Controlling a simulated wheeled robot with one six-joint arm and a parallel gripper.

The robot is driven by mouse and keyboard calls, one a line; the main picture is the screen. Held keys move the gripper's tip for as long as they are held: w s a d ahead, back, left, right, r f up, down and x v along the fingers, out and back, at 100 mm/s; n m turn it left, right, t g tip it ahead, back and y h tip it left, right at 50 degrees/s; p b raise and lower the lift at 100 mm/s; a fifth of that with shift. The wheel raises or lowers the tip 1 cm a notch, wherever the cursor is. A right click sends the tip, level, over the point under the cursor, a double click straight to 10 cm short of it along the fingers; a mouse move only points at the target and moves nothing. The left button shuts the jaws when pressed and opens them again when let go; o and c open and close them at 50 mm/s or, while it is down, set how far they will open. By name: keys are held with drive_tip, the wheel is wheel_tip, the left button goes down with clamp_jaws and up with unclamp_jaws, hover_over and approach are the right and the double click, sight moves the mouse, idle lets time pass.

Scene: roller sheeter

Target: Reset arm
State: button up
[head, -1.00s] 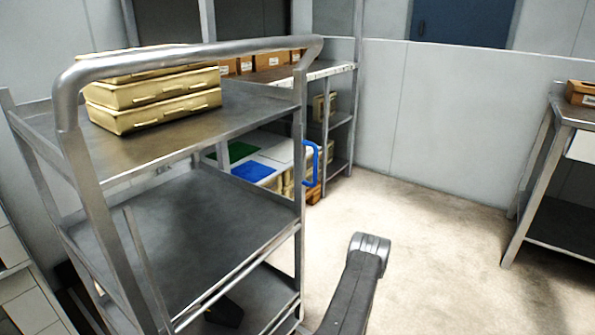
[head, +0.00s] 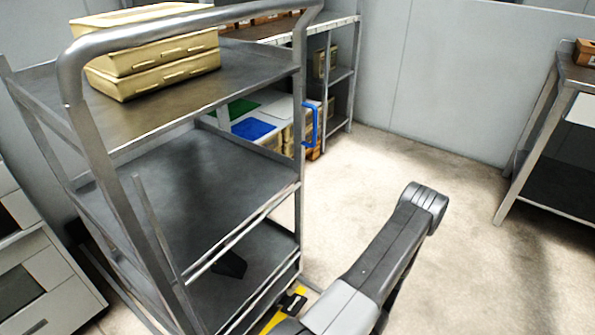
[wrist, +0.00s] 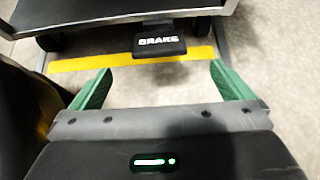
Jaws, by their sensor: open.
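My gripper (wrist: 160,88) shows in the wrist view with its two green fingers spread wide apart. It is open and nothing is between the fingers. Beyond the fingertips are a black pedal marked BRAKE (wrist: 160,42) and a yellow stripe (wrist: 90,64) at the foot of a cart. In the head view my grey arm reaches up at the lower middle. The gripper itself cannot be made out there.
A metal shelf cart (head: 190,178) stands close on the left with cream cases (head: 160,75) on top. A shelving rack (head: 343,75) stands behind it. A metal table (head: 560,130) is at the right. Open floor (head: 470,200) lies between.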

sight(293, 304)
drive_tip(key=b+x, duration=0.4)
drive_tip(key=x, duration=1)
drive_tip(key=shift+s+f, duration=0.15)
drive_tip(key=shift+f, duration=0.1)
drive_tip(key=t+y+b, duration=0.1)
drive_tip(key=f+y, duration=0.1)
drive_tip(key=shift+s+d+f+t+y+b, duration=0.1)
drive_tip(key=shift+d+f+t+y+b, duration=0.1)
drive_tip(key=shift+f+t+y+b, duration=0.15)
drive_tip(key=f+t+y+b, duration=0.2)
drive_tip(key=y+b, duration=0.1)
drive_tip(key=shift+t, duration=0.25)
drive_tip(key=p+v, duration=0.1)
drive_tip(key=v, duration=0.2)
drive_tip(key=p+v, duration=0.1)
drive_tip(key=v, duration=0.3)
drive_tip(key=p+v, duration=0.1)
drive_tip(key=v, duration=0.3)
drive_tip(key=shift+s+d+r, duration=0.1)
drive_tip(key=shift+d+r, duration=0.1)
drive_tip(key=shift+r, duration=0.1)
drive_tip(key=shift+v, duration=0.95)
drive_tip(key=shift+a+f, duration=0.1)
drive_tip(key=shift+f, duration=0.05)
